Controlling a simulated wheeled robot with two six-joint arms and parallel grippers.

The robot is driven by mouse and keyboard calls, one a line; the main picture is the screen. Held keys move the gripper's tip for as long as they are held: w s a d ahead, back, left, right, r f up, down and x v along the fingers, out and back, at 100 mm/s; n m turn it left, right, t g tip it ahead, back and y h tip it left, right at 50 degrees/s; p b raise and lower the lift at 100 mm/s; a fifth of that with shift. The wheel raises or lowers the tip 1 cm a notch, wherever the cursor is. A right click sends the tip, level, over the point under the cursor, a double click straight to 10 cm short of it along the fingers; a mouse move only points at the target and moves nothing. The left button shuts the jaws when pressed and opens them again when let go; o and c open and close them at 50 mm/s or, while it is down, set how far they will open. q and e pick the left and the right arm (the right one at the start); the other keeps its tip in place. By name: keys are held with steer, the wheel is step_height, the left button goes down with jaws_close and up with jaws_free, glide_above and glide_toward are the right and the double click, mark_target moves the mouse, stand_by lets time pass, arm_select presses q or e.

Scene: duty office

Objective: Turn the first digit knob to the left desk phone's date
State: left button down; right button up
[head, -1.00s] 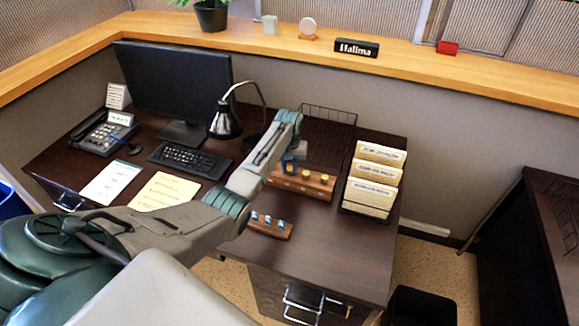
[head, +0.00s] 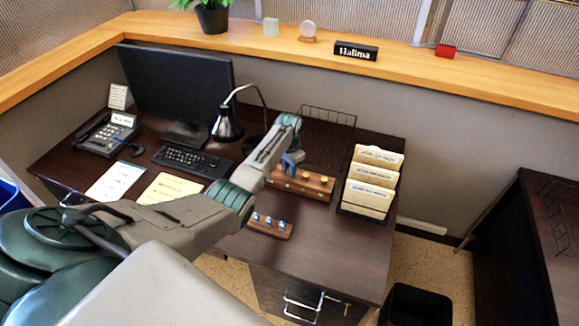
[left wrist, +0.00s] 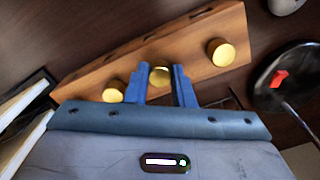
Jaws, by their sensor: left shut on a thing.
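A wooden block with brass knobs (head: 318,193) lies on the dark desk, right of the lamp. In the left wrist view the block (left wrist: 195,37) shows three brass knobs. My left gripper (head: 291,163) is over the block; its blue fingers (left wrist: 160,75) are shut around the middle brass knob (left wrist: 159,77). A second brass knob (left wrist: 221,52) is to the right and a third (left wrist: 113,91) to the left, both free. The desk phone (head: 110,133) stands at the desk's left end with a lit display (head: 122,118), its text too small to read. My right gripper is out of view.
A smaller block with blue-and-white knobs (head: 270,226) lies nearer the front edge. A file rack (head: 371,180) stands to the right. The lamp (head: 227,124), keyboard (head: 190,160), monitor (head: 175,88) and two paper sheets (head: 168,189) take up the left and middle.

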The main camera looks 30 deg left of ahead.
arm_select(q)
steer(key=shift+w+r+m+p, duration=0.1)
steer(key=shift+m+p, duration=0.2)
steer(key=shift+m, duration=1.2)
steer(key=c, duration=1.2)
jaws_free()
steer(key=shift+c, duration=0.2)
step_height(320, 180, up, 11)
steer(key=b, duration=0.2)
steer(key=shift+f, duration=0.2)
